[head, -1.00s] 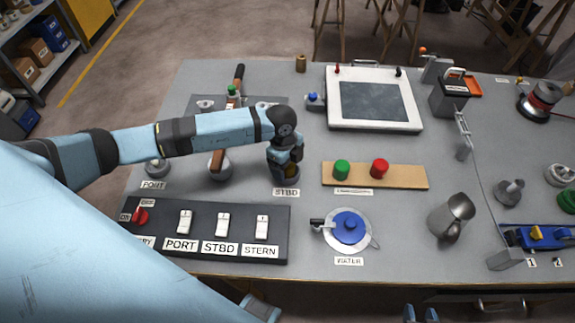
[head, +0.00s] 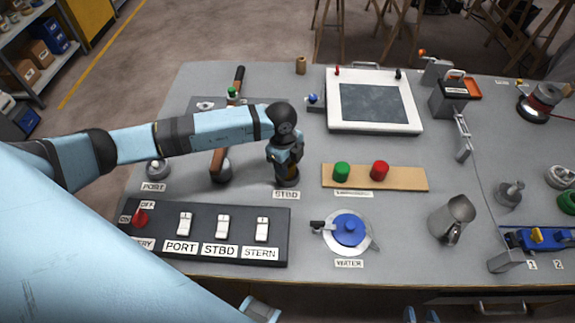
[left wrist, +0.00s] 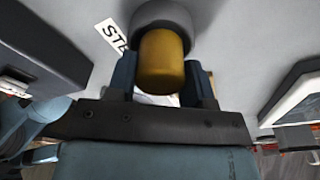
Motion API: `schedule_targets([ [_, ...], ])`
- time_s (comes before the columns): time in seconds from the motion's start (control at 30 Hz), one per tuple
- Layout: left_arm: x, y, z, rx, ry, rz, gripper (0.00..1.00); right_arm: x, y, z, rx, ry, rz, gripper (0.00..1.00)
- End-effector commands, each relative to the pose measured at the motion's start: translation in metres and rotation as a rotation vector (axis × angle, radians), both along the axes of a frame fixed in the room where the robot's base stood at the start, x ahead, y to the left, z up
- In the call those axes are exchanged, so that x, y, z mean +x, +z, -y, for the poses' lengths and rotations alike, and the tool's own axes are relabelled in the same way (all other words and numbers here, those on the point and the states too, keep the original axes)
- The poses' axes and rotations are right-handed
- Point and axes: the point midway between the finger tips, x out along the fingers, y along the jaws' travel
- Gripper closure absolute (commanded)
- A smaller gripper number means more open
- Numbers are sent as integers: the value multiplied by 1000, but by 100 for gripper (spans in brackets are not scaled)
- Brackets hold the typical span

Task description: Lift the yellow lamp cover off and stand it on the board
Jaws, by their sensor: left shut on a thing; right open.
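The yellow lamp cover (left wrist: 162,62) is a rounded cylinder in the left wrist view, between the fingers of my left gripper (left wrist: 165,88). Its far end meets a round dark grey lamp base (left wrist: 160,17); I cannot tell whether it is seated or slightly raised. In the head view my left gripper (head: 287,172) is shut on it by the STBD label and mostly hides it. The wooden board (head: 408,178) lies to the right, bearing a green cover (head: 342,171) and a red cover (head: 380,170). My right gripper (head: 421,315) is open at the bottom edge, partly visible.
A dark switch panel (head: 205,253) stands in front, with a blue-lidded white pot (head: 349,229) to its right. A metal jug (head: 452,218) stands right of the pot. A white-framed screen (head: 374,98) is behind the board, whose right end is bare.

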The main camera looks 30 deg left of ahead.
Motion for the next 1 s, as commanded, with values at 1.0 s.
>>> schedule_targets([
  [1.0,0,187,0,1,0,0,75,0,-10,0,0,0,-1,57],
])
